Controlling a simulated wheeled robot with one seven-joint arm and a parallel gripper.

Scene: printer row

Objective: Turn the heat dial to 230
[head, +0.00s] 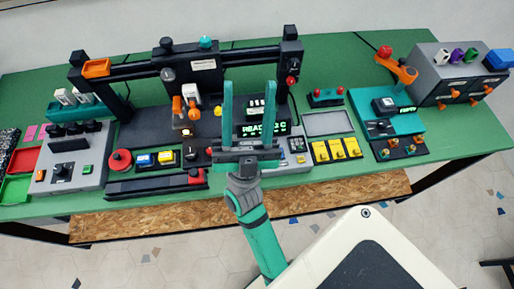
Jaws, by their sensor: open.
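No dial shows a readable "heat" label or number, so I cannot tell which one is the heat dial. A large red round knob (120,161) sits at the front left of the black gantry printer (150,128).
The green table (330,65) is crowded along its front. A blue, yellow and black button row (165,158), yellow switches (337,150) and an orange lamp-like arm (397,69) stand near. The gantry crossbar (130,68) rises behind. Free green surface lies at the back.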

